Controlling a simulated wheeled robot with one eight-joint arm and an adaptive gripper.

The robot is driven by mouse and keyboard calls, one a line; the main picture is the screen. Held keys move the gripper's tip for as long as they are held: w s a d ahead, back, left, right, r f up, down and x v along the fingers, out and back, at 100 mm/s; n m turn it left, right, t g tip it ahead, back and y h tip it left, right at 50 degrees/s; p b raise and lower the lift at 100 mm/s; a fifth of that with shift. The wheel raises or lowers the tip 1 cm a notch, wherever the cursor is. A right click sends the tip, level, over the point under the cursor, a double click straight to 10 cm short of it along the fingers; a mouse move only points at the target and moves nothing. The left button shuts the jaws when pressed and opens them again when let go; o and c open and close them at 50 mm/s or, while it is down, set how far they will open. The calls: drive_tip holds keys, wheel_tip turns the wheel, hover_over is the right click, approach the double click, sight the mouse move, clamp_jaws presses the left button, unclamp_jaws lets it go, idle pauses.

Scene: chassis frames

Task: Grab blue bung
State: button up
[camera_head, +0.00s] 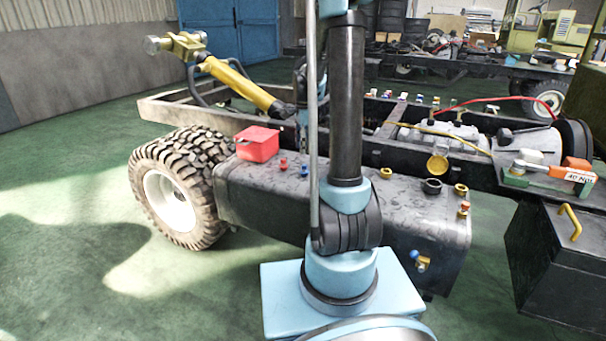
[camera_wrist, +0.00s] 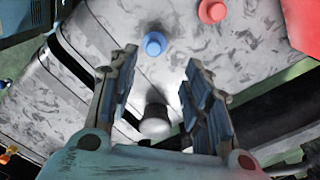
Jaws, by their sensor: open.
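The blue bung (camera_head: 304,170) stands on top of the long grey tank (camera_head: 240,190), just left of my arm column in the head view. In the wrist view the blue bung (camera_wrist: 154,44) shows as a round blue cap on a scratched grey surface. It lies just beyond the tips of my gripper (camera_wrist: 160,68), roughly in line with the gap between the fingers. The fingers are apart with nothing held between them. In the head view my arm hides much of the scene, and I cannot make out the gripper clearly there.
A red bung (camera_head: 283,163) stands close left of the blue one, and a red box (camera_head: 257,143) sits behind it. A large tyre (camera_head: 165,195) is left of the tank.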

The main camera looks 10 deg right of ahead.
sight(304, 167)
wheel_tip(304, 167, down, 5)
drive_tip(key=shift+r, duration=0.1)
drive_tip(key=shift+s+f, duration=0.2)
drive_tip(key=shift+f, duration=1.15)
drive_tip(key=shift+s+f, duration=0.2)
drive_tip(key=shift+f, duration=1.15)
drive_tip(key=c, duration=0.8)
